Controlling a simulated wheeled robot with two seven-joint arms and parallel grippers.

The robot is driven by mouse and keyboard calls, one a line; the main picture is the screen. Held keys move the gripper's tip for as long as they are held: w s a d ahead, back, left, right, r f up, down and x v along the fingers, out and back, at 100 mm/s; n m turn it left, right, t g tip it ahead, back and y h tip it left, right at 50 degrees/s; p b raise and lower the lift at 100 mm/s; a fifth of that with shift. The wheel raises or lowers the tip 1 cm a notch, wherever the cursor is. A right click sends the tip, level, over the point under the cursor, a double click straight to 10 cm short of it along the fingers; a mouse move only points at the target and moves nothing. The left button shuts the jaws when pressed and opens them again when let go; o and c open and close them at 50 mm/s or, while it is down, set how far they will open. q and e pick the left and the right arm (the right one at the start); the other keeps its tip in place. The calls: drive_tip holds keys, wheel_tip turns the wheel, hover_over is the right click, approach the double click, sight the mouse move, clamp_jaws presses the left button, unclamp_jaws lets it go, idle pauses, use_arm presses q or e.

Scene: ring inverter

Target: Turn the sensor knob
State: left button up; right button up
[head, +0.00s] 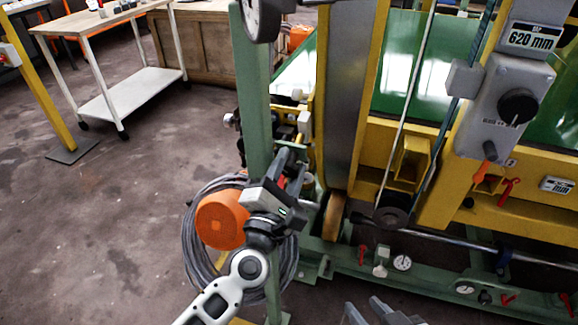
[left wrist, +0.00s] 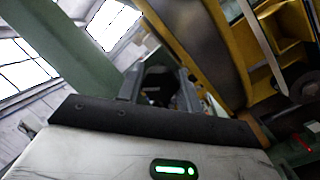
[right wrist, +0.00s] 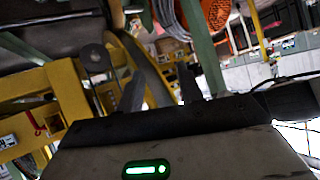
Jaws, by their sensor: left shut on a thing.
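My left gripper (head: 291,160) reaches up beside the green post, low on the machine's left side. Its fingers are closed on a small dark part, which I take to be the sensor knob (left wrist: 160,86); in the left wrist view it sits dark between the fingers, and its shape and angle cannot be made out. The fingers hide most of it in the head view. My right gripper (head: 370,314) is at the bottom edge of the head view, fingers apart and empty; its fingers also show in the right wrist view (right wrist: 163,88).
The green post (head: 253,100) stands close to my left gripper. An orange round part (head: 220,219) and a coiled grey cable (head: 192,255) are beside my left forearm. A grey box with a black knob (head: 517,106) is at upper right.

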use_arm(q)
drive_tip(key=m+p, duration=0.1)
drive_tip(key=m, duration=0.2)
drive_tip(key=shift+r+p, duration=0.1)
drive_tip(key=shift+p, duration=0.25)
drive_tip(key=shift+m+p, duration=0.5)
drive_tip(key=shift+m, duration=0.5)
drive_tip(key=shift+m+p, duration=0.6)
drive_tip(key=shift+m, duration=0.6)
drive_tip(key=shift+m+p, duration=0.5)
drive_tip(key=shift+m, duration=0.8)
use_arm(e)
drive_tip(key=shift+s+d+r+g, duration=0.1)
drive_tip(key=shift+d+r+g, duration=0.05)
drive_tip(key=shift+r, duration=0.3)
drive_tip(key=shift+d+r+g, duration=0.15)
drive_tip(key=shift+r, duration=0.3)
use_arm(q)
drive_tip(key=o, duration=0.7)
